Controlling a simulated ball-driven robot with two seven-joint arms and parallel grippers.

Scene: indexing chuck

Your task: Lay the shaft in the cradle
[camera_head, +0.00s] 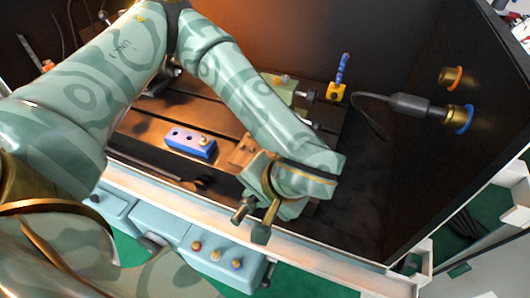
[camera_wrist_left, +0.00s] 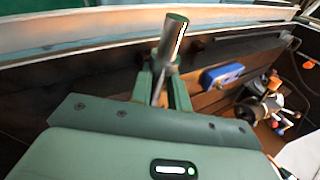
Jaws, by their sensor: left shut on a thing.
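My left gripper (camera_head: 253,219) is over the front edge of the machine bed in the head view. In the left wrist view its two fingers (camera_wrist_left: 161,88) are shut on the shaft (camera_wrist_left: 172,40), a shiny silver cylinder. The shaft sticks out beyond the fingertips, tilted in that view. In the head view the gripper hides much of the shaft. A tan block (camera_head: 243,150), which may be the cradle, sits on the bed just behind the gripper, partly hidden by it. My right gripper is not in view.
A blue block (camera_head: 190,142) with holes stands on the slotted bed. A yellow fitting with a blue hose (camera_head: 336,91) and a dark cylindrical tool (camera_head: 410,105) are farther right. A pale front rail (camera_head: 300,248) borders the bed. A chuck-like assembly (camera_wrist_left: 262,106) shows in the wrist view.

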